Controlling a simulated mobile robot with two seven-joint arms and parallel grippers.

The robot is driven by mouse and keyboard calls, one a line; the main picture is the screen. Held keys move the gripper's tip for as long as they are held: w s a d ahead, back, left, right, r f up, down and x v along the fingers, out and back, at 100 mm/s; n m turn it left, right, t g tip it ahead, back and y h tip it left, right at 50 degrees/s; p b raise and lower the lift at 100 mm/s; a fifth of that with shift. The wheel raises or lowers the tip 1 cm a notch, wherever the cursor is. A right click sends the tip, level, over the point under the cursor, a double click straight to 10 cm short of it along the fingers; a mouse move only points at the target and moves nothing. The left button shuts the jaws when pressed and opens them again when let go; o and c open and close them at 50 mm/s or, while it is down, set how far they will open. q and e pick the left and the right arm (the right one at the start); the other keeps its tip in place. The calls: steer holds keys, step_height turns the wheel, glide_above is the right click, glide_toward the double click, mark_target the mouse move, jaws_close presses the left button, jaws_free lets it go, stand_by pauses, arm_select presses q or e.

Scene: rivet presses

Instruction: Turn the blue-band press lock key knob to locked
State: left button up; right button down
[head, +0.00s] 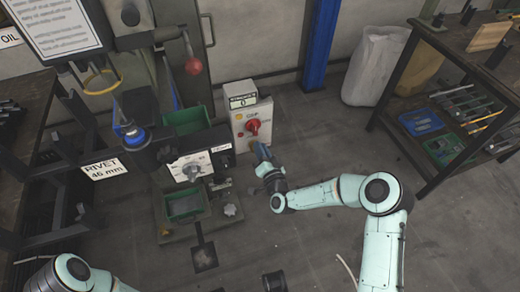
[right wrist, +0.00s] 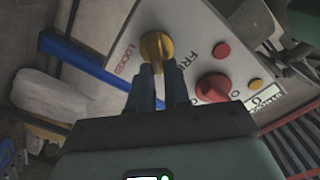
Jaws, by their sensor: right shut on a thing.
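The lock key knob (right wrist: 157,47) is a brass-yellow knob on a pale control panel in the right wrist view. The word LOCKED is printed left of it and the word FREE right of it. My right gripper (right wrist: 158,72) is shut on the knob, a finger on either side; its exact turn angle is hard to tell. In the head view, my right gripper (head: 259,149) is at the lower front of the control box (head: 240,97) and hides the knob. The press (head: 190,150) with a blue part stands left of the box. My left gripper is out of view.
A red rotary knob (right wrist: 213,87) and a red button (right wrist: 221,50) sit close to the key knob on the panel. A blue post (head: 321,45), white sacks (head: 376,65) and a tool shelf (head: 408,152) stand to the right. Open floor lies between.

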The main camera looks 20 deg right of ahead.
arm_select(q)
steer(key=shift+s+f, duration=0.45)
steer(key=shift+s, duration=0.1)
arm_select(e)
steer(key=shift+d+f+m, duration=0.1)
steer(key=shift+f+m, duration=0.15)
steer(key=shift+m, duration=1.3)
steer(key=shift+d+f+m, duration=0.1)
steer(key=shift+f+m, duration=0.1)
steer(key=shift+m, duration=1.3)
steer(key=shift+d+f+m, duration=0.1)
steer(key=shift+f+m, duration=0.15)
steer(key=shift+m, duration=1.3)
arm_select(q)
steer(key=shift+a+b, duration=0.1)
steer(key=shift+b, duration=0.2)
arm_select(e)
steer(key=c, duration=1.1)
jaws_free()
steer(key=shift+s, duration=0.1)
